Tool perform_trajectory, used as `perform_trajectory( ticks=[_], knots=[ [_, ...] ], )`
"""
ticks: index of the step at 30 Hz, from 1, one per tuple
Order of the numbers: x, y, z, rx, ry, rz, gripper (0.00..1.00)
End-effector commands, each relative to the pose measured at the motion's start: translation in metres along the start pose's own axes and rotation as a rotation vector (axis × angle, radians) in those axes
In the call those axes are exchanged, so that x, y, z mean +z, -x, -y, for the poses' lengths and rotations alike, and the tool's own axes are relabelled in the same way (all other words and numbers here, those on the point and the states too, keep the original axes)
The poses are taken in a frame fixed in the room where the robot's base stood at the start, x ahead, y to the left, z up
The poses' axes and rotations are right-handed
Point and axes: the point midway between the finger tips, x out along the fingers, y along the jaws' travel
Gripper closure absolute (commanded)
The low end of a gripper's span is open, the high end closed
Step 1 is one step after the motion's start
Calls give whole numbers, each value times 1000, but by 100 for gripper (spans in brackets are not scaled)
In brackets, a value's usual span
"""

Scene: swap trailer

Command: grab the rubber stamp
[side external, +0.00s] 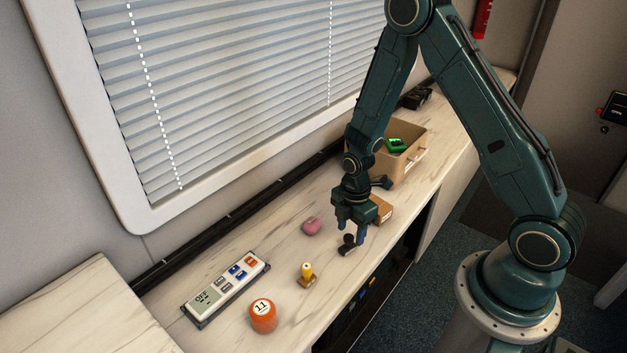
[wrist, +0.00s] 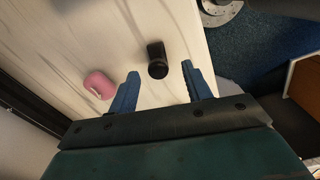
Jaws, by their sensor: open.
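A small black rubber stamp (side external: 347,244) with a rounded knob stands on the pale marbled counter, near its front edge. It also shows in the wrist view (wrist: 157,60) as a black knob on a dark base. My gripper (side external: 351,231) points down just above the stamp, its two blue fingers spread. In the wrist view my open gripper (wrist: 160,72) has the stamp in the gap between its fingertips, apart from both. Whether the fingertips are level with the knob cannot be told.
A pink rounded thing (side external: 312,225) lies left of the stamp. A yellow-handled piece on a wooden base (side external: 306,276), an orange ball (side external: 263,316) and a button panel (side external: 228,288) are nearer the camera. Behind are a small cardboard box (side external: 381,209) and a tan bin (side external: 408,155).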

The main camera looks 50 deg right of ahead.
Motion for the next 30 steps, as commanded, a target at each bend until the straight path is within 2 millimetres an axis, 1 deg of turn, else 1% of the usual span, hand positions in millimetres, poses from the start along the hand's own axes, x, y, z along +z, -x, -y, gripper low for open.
perform_trajectory(
  ticks=[4, 8, 18, 21, 30],
  knots=[
    [0, -2, 0, -1, 0, 0, 51],
    [0, -9, -1, -2, 0, 0, 51],
    [-1, -40, -3, -2, 0, 0, 51],
    [-1, -47, -2, -2, 0, 0, 51],
    [-1, -52, -3, 0, -1, 0, 51]
  ],
)
